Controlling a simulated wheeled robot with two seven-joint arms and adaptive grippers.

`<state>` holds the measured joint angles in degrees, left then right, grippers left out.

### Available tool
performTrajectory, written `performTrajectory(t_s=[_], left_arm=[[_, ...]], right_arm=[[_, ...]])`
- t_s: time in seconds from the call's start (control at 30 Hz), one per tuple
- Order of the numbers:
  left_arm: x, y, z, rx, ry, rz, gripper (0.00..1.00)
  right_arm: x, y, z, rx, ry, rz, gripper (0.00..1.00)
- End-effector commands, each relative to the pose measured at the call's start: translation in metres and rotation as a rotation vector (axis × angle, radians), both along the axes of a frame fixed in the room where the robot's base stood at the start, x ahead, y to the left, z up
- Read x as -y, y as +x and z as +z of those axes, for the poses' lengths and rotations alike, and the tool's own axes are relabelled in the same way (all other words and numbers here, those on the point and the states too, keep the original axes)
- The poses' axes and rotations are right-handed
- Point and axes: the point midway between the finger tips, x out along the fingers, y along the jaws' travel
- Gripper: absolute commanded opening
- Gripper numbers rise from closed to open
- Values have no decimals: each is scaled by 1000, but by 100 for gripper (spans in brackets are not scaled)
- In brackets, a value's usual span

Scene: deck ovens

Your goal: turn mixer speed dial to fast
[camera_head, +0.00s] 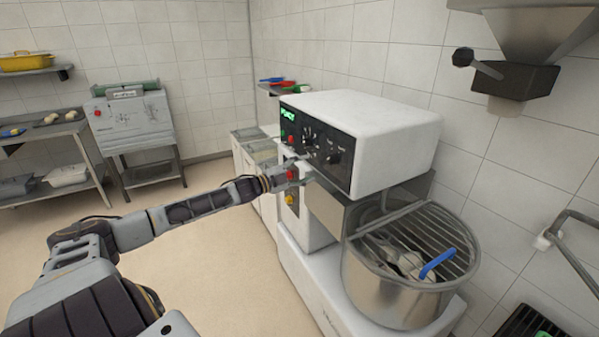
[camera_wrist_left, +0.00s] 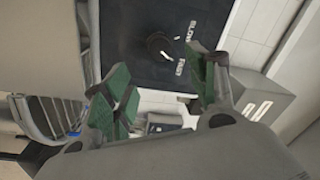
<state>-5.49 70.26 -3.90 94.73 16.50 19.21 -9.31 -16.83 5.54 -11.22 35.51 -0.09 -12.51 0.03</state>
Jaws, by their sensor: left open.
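The mixer (camera_head: 385,125) is a white machine with a black control panel (camera_head: 318,165) on its front. In the left wrist view a round black dial (camera_wrist_left: 158,45) sits on the panel, with the words SLOW and FAST beside it. My left gripper (camera_head: 297,172) is open in front of the panel, just below the upper-left dial. Its green-padded fingers (camera_wrist_left: 160,88) are apart with nothing between them. My right gripper is out of view.
A steel hopper (camera_head: 535,35) hangs at upper right. The floor at left is clear.

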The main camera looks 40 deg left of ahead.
Motion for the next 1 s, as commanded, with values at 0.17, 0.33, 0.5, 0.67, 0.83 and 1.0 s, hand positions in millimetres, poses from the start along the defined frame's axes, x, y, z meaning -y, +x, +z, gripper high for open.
performTrajectory(t_s=[0.17, 0.33, 0.5, 0.67, 0.83, 1.0], left_arm=[[-2, -6, -1, -2, 0, 0, 58], [-4, -10, -1, -2, 0, 0, 58], [-5, -13, -1, -1, 0, 0, 58], [-5, -15, 0, 0, 0, -1, 58], [-5, -15, 0, 0, 1, -1, 58], [-5, -15, 0, 1, 1, -1, 58]], right_arm=[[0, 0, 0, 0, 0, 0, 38], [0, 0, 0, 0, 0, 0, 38], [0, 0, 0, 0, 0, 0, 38], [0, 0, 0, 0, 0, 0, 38], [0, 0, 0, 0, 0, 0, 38], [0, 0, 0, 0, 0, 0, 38]])
